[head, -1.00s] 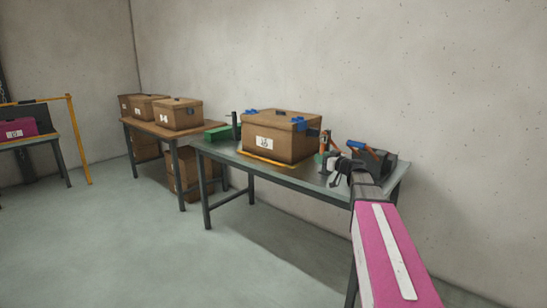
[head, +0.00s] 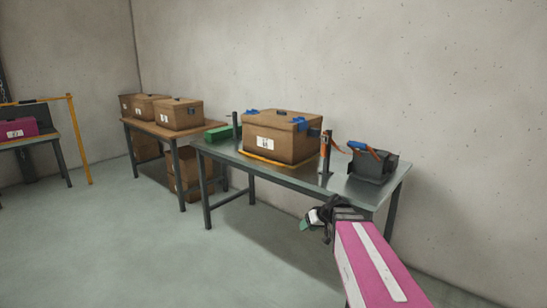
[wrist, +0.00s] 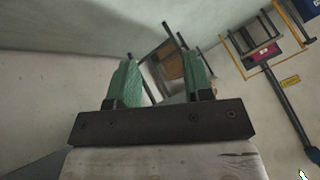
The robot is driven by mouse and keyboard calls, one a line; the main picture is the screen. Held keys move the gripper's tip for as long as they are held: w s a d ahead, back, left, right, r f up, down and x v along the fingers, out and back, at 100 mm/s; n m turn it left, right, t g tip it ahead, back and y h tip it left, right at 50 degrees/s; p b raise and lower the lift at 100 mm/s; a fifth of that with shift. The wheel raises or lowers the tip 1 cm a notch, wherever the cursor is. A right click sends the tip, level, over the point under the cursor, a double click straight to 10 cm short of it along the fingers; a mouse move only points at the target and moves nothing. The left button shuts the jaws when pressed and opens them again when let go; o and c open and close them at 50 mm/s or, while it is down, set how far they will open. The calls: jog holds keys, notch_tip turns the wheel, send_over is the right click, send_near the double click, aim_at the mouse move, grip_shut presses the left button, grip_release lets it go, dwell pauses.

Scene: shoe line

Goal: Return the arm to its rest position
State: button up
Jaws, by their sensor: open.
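My gripper (head: 305,225) is in front of the metal table, lower than its top, in the head view. My magenta arm link runs from it to the bottom right. In the wrist view my gripper (wrist: 160,85) shows two green fingers spread wide apart, with nothing between them but the room behind.
The metal table (head: 350,190) bears a closed cardboard box (head: 285,138) with blue clips, an orange-and-black post (head: 326,152) and a dark dispenser (head: 372,163). A wooden table (head: 160,129) with boxes stands to the left. The floor (head: 130,250) in front is clear.

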jog(key=s+d+f+m+g+h, duration=0.2)
jog(key=s+f+h, duration=0.1)
jog(key=s, duration=0.4)
jog(key=s+d+f+m+g+h, duration=0.2)
jog(key=s+f, duration=0.3)
jog(key=s, duration=0.3)
jog(key=shift+d+f+h, duration=0.2)
jog(key=shift+f+h, duration=0.2)
jog(key=shift+h, duration=0.5)
